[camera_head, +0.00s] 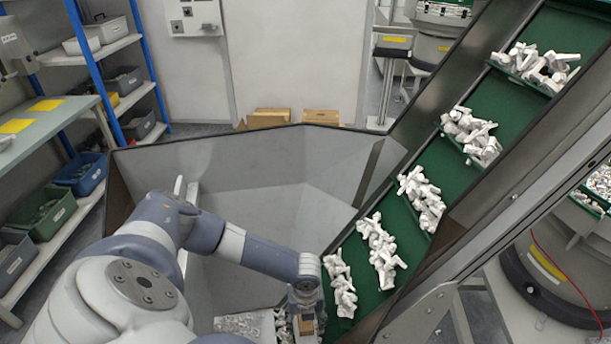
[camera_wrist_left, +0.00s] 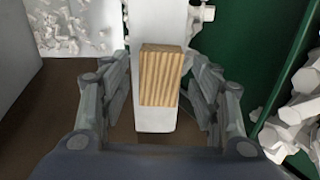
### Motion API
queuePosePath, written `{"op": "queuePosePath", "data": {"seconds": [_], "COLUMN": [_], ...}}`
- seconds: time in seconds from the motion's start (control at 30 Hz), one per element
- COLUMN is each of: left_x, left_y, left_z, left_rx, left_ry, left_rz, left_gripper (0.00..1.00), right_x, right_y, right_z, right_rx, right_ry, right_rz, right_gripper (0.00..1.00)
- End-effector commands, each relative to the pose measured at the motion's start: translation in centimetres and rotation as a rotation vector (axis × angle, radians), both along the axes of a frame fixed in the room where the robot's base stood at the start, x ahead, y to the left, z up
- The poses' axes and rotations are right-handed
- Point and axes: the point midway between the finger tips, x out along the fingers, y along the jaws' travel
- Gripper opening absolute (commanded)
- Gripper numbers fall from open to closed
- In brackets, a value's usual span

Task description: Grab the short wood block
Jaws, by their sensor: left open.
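The short wood block (camera_wrist_left: 161,76) is light brown with a straight grain. In the left wrist view it sits upright-looking against a pale, flat strip, between the two fingers of my left gripper (camera_wrist_left: 160,98). The fingers stand apart on either side, with a gap to the block on each side. In the head view my left gripper (camera_head: 306,306) points down at the bottom, over the hopper's right front part. A small brown patch under it looks like the block, mostly hidden. My right gripper is in neither view.
A green cleated conveyor (camera_head: 405,217) carrying white parts rises close to the right of my left gripper. A grey hopper (camera_head: 270,170) lies behind my arm. More white parts (camera_head: 240,325) lie at the bottom. Blue-framed shelves (camera_head: 135,45) with bins stand at left.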

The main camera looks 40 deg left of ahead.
Motion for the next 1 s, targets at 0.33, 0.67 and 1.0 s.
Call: {"op": "queuePosePath", "data": {"seconds": [0.33,0.67,1.0], "left_x": [0.0,0.0,0.1], "left_y": [0.0,0.0,0.1], "left_z": [0.0,0.0,4.0], "left_rx": [0.001,0.001,0.000], "left_ry": [0.001,0.001,-0.002], "left_rz": [0.000,0.000,0.000], "left_gripper": [0.18,0.13,0.13], "right_x": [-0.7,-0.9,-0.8], "right_y": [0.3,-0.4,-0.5], "right_z": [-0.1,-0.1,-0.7], "right_rx": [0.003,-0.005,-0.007], "right_ry": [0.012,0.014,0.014], "right_rz": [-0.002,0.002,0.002], "right_gripper": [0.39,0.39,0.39]}}
